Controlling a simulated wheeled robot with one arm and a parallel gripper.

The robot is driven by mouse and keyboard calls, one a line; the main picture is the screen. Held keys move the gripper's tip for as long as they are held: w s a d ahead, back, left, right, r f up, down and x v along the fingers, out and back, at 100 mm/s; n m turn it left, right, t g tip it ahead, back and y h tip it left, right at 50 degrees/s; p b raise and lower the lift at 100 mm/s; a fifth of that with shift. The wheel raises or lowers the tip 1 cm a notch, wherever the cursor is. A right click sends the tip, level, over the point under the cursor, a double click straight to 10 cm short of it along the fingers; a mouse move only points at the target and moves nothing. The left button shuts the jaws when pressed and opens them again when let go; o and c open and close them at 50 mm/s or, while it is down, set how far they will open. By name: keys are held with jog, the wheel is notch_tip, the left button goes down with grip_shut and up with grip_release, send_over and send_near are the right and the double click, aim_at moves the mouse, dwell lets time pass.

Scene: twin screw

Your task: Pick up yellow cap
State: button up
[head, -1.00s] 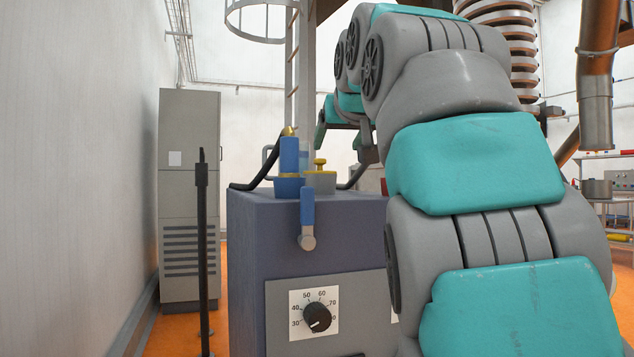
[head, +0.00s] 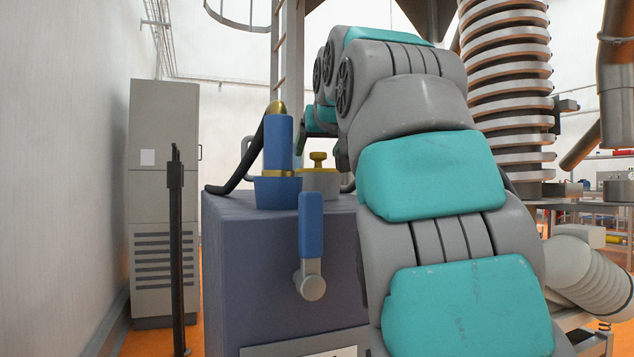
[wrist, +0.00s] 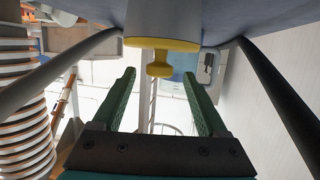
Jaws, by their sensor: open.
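The yellow cap (head: 318,160) sits upright, with a knob on top, on a short grey cylinder (head: 320,184) on the blue-grey cabinet top. In the wrist view the cap (wrist: 160,63) appears upside down, knob toward my gripper. My gripper (wrist: 158,76) is open and empty. Its two green fingers stand to either side of the knob's line, with the knob near the gap between the fingertips, touching neither. In the head view, my arm hides most of the gripper; a dark fingertip shows above and left of the cap.
A blue cylinder (head: 278,145) with a gold top stands left of the cap in a blue cup. A blue lever (head: 311,225) is on the cabinet (head: 245,250) front. Black hoses flank the cap. A coil tower (head: 506,90) stands at right.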

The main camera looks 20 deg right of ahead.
aim_at(316, 160)
jog(key=shift+x, duration=2.65)
jog(key=shift+s+f, duration=0.15)
jog(key=shift+f, duration=0.05)
jog(key=shift+c, duration=0.2)
grip_shut()
